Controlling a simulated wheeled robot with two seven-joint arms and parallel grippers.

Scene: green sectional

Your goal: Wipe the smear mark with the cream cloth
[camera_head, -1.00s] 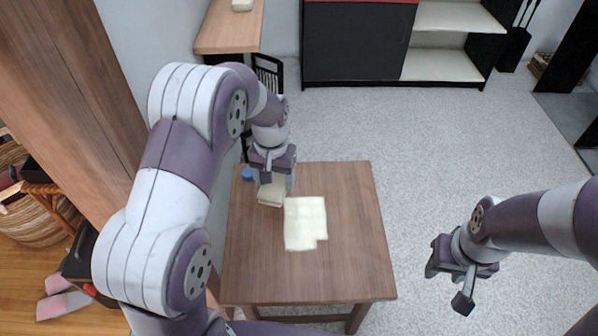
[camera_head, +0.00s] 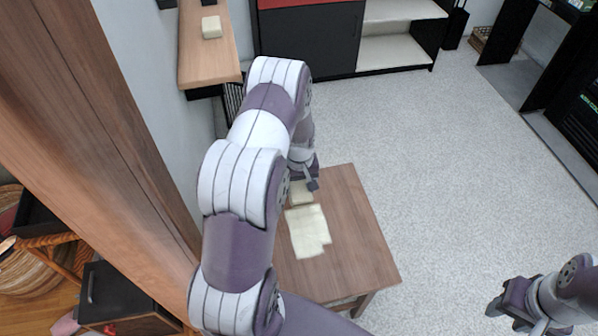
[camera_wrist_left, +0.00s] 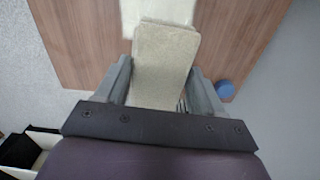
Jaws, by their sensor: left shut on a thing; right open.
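The cream cloth (camera_head: 301,194), a folded, block-like pad, is held in my left gripper (camera_head: 303,184). In the left wrist view the cloth (camera_wrist_left: 163,58) sits between both fingers (camera_wrist_left: 162,88). A flat pale cream patch with an uneven outline, apparently the smear mark (camera_head: 308,232), lies on the wooden table (camera_head: 352,262). The cloth is at the patch's far edge and overlaps it in the wrist view (camera_wrist_left: 150,10); I cannot tell whether they touch. My right gripper (camera_head: 506,312) is open and empty, off the table's right side.
A small blue round thing (camera_wrist_left: 225,90) is near the table edge in the wrist view. A wooden shelf (camera_head: 207,65) at the back left holds a cream block (camera_head: 211,27). A dark cabinet (camera_head: 310,40) stands behind. Open floor (camera_head: 450,180) lies right of the table.

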